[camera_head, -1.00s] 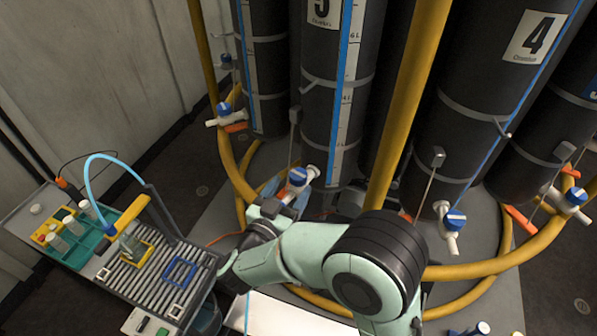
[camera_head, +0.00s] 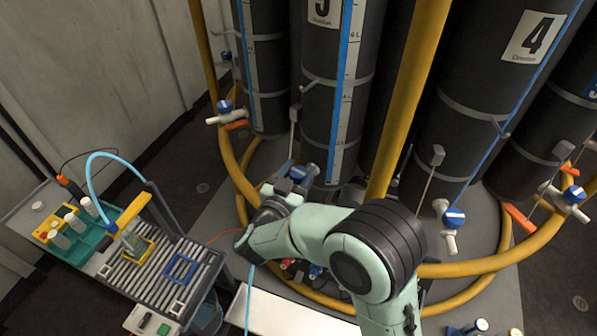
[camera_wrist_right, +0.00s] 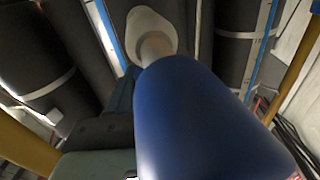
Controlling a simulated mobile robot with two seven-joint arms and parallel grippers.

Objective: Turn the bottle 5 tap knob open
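The black bottle 5 (camera_head: 318,95) stands upright at the top centre with its number label cut by the frame edge. Its tap has a blue knob (camera_head: 298,173) low on the front, partly hidden by my right gripper (camera_head: 286,182). In the right wrist view the blue knob (camera_wrist_right: 195,120) fills the lower middle, very close, with a pale tap body (camera_wrist_right: 152,28) behind it. One dark finger shows just left of the knob. The other finger is hidden, so I cannot tell whether they grip it. My left gripper is not in view.
Yellow hoses (camera_head: 405,100) loop around the bottles. Bottle 4 (camera_head: 480,100), with its own blue-knobbed tap (camera_head: 453,219), stands to the right. A grey bench (camera_head: 150,268) with vials and a flask is at the left. A white surface (camera_head: 290,314) lies below my arm.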

